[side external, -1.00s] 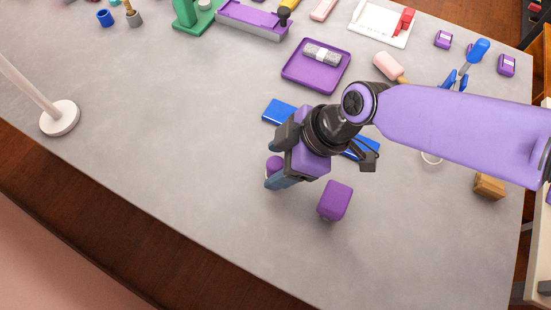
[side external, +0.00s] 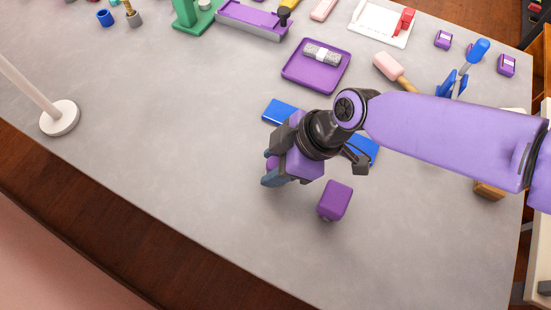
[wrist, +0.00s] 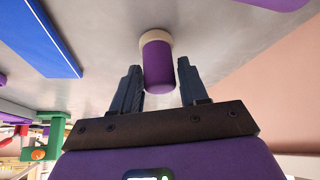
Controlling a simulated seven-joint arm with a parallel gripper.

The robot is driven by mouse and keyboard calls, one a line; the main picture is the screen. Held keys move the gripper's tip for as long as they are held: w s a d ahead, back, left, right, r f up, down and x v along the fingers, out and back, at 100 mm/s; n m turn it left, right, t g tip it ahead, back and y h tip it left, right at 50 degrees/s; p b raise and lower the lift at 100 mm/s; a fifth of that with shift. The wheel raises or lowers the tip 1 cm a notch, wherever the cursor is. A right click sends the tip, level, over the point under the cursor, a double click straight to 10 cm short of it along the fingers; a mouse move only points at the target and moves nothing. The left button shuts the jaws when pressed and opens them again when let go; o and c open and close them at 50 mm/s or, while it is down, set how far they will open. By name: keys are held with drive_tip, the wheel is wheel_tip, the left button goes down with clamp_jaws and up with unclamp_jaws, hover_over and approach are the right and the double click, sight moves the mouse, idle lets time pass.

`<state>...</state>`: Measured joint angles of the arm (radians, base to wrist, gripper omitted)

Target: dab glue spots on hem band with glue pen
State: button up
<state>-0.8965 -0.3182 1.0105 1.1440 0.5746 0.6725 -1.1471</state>
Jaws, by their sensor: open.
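A short purple cylinder with a cream ring at its far end (wrist: 158,66) shows in the wrist view; it may be the glue pen, but I cannot tell for sure. My gripper (wrist: 160,80) is open, with one dark finger on each side of the cylinder and small gaps visible. In the side view a bit of purple shows at my gripper (side external: 269,169), mostly hidden by the fingers. A flat blue board (side external: 279,110), possibly bearing the hem band, lies partly under my arm; its edge also shows in the wrist view (wrist: 45,38). No glue spots can be made out.
A purple block (side external: 335,200) stands close to the right of my gripper. Behind are a purple tray (side external: 313,82) with a grey roll, a pink-headed tool (side external: 388,67) and a blue-handled tool on a stand (side external: 478,50). A white lamp base (side external: 60,118) stands left. The left-centre table is clear.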

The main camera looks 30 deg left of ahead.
sight(275, 163)
drive_tip(key=shift+r, duration=0.25)
idle(0.5)
clamp_jaws()
drive_tip(key=shift+r, duration=3.05)
drive_tip(key=shift+f, duration=0.1)
drive_tip(key=shift+f, duration=3.05)
